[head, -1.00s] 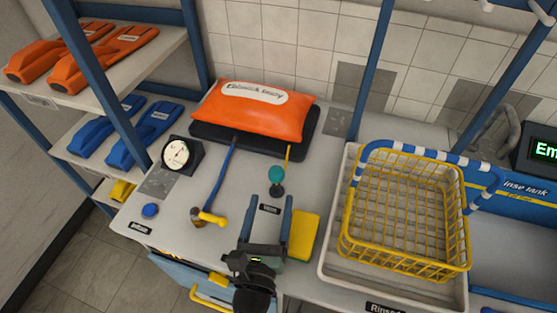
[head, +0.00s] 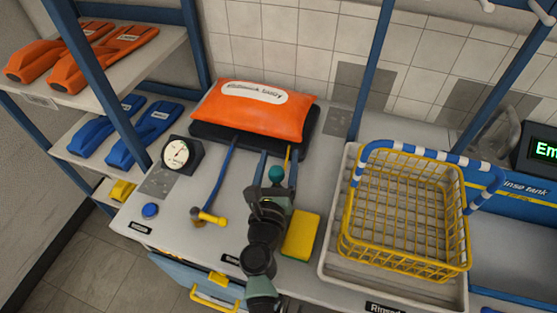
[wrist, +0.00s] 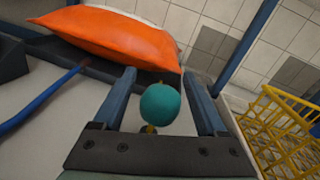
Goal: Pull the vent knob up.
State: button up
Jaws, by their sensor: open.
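The vent knob (head: 276,174) is a round teal ball on a short stem on the bench, in front of the orange buoy. In the wrist view the knob (wrist: 160,104) sits between the two blue fingers of my open gripper (wrist: 165,95), with a visible gap on each side. In the head view my gripper (head: 276,160) reaches over the bench with its fingers on either side of the knob. The knob's stem is mostly hidden behind the gripper body.
An orange buoy (head: 263,107) lies on a black pad behind the knob. A gauge (head: 177,153), blue hose (head: 220,182) and yellow-handled valve (head: 209,217) are at left. A yellow sponge (head: 301,235) is close at right, then a yellow wire basket (head: 405,215) in a tray.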

jog(key=shift+c, duration=0.2)
grip_shut()
dwell(1.1)
